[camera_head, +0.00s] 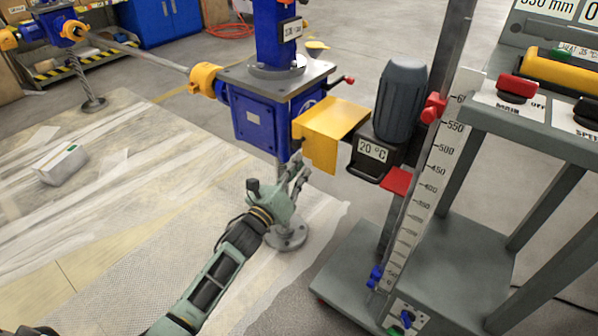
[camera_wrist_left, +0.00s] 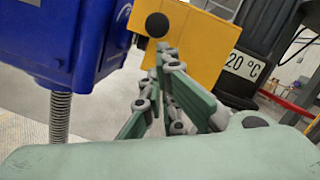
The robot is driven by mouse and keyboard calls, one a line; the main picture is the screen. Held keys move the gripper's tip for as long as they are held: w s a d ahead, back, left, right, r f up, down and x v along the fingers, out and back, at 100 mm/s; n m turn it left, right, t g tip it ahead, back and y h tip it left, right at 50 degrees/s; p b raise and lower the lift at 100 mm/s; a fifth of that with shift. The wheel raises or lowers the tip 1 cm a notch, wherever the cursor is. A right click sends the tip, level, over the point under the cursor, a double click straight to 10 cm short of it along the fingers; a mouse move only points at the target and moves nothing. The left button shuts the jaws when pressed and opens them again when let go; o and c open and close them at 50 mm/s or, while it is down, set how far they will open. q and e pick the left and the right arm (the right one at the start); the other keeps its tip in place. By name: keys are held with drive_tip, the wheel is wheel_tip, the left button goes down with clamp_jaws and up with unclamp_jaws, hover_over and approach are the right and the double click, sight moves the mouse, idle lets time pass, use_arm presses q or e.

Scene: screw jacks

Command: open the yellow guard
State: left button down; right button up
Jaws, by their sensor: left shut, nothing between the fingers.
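The yellow guard (camera_head: 322,132) is a bent sheet cover between the blue jack gearbox (camera_head: 262,125) and the dark motor (camera_head: 400,100). It hangs down over the gap between them, with a small dark knob on its front face. My left gripper (camera_head: 298,168) is just below and in front of the guard, shut and empty. In the left wrist view the guard (camera_wrist_left: 190,45) fills the upper middle, with its round black knob (camera_wrist_left: 157,24) just above the fingertips (camera_wrist_left: 167,52). I cannot tell whether the fingertips touch the guard. My right gripper is out of view.
A ruler post (camera_head: 425,190) with red and blue clamps stands right of the motor. A grey control stand (camera_head: 540,130) with red and yellow controls is at the right. A screw with a round foot (camera_head: 287,237) stands below the gearbox. A small box (camera_head: 63,166) lies left.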

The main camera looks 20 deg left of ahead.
use_arm(q)
drive_tip(key=shift+a+r, duration=0.1)
drive_tip(key=shift+w+a+r+m, duration=0.1)
drive_tip(key=shift+a+r+m, duration=0.1)
drive_tip(key=shift+m, duration=0.3)
drive_tip(key=shift+w+a+r+m+h+b, duration=0.15)
drive_tip(key=shift+a+r+m+h+b, duration=0.2)
drive_tip(key=shift+r+m, duration=0.3)
drive_tip(key=shift+w+a+r+m+h+b, duration=0.15)
drive_tip(key=shift+a+r+m, duration=0.3)
drive_tip(key=shift+m, duration=0.3)
wheel_tip(320, 180, up, 10)
drive_tip(key=m+g+h, duration=0.2)
drive_tip(key=m, duration=0.9)
hover_over(303, 143)
drive_tip(key=a+r+v, duration=0.1)
drive_tip(key=v, duration=0.4)
drive_tip(key=shift+s+d+r+m+h+p, duration=0.15)
drive_tip(key=shift+m+p, duration=0.1)
drive_tip(key=shift+m, duration=0.15)
drive_tip(key=shift+s+d+m+h+p, duration=0.15)
drive_tip(key=shift+m+p, duration=0.1)
drive_tip(key=shift+m, duration=0.15)
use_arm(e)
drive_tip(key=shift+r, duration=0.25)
use_arm(q)
drive_tip(key=shift+w, duration=0.1)
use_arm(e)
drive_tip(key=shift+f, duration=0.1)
